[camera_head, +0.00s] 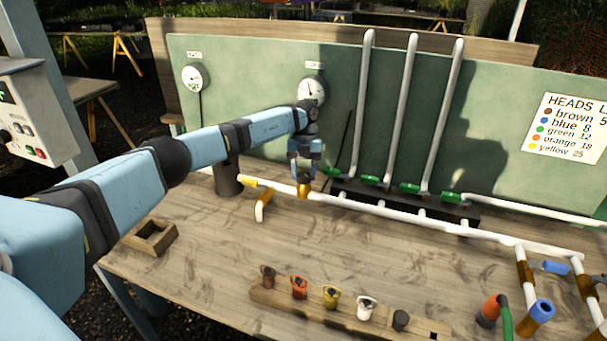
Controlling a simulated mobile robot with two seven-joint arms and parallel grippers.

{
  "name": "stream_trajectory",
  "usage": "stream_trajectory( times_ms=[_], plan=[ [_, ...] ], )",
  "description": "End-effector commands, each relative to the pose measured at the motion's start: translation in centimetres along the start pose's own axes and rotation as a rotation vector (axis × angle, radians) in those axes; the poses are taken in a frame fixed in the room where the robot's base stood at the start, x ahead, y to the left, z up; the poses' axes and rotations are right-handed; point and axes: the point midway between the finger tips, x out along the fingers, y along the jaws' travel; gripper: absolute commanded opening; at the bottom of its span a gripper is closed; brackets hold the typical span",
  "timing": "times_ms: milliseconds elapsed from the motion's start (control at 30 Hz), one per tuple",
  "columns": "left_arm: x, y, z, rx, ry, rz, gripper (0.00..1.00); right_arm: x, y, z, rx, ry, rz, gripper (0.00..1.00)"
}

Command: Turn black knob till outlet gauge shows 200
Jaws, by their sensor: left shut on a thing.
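My left arm reaches in from the left. Its gripper (304,173) points down above the brass fitting (303,191) on the white pipe and is shut on the black knob there. The knob itself is hidden by the gripper and wrist. Two round gauges are on the green board: one at the left (192,78) and one just above my wrist (312,88). Their labels are too small to read, so I cannot tell by label which is the outlet gauge. The needle of the gauge above my wrist points roughly up; its value is unreadable. My right gripper is out of view.
Green valves (370,180) and tall white pipes stand right of my gripper. A wooden rack (345,322) with several coloured heads lies at the front. A small wooden frame (151,238) is at the table's left. The middle of the table is largely clear.

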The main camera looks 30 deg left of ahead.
Motion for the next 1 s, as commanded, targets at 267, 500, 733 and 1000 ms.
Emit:
stream_trajectory(
  times_ms=[267,500,733,1000],
  plan=[
    [0.03,-0.02,0.01,0.052,0.0,0.022,0.2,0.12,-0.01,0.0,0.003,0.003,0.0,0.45],
    [0.02,-0.01,0.0,0.056,0.0,0.024,0.2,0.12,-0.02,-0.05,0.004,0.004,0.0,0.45],
    [0.03,-0.01,0.0,0.055,0.0,0.024,0.57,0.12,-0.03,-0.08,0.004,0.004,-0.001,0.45],
    [0.02,-0.01,0.0,0.055,0.0,0.023,0.68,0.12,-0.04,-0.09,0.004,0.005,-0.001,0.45]
  ],
)
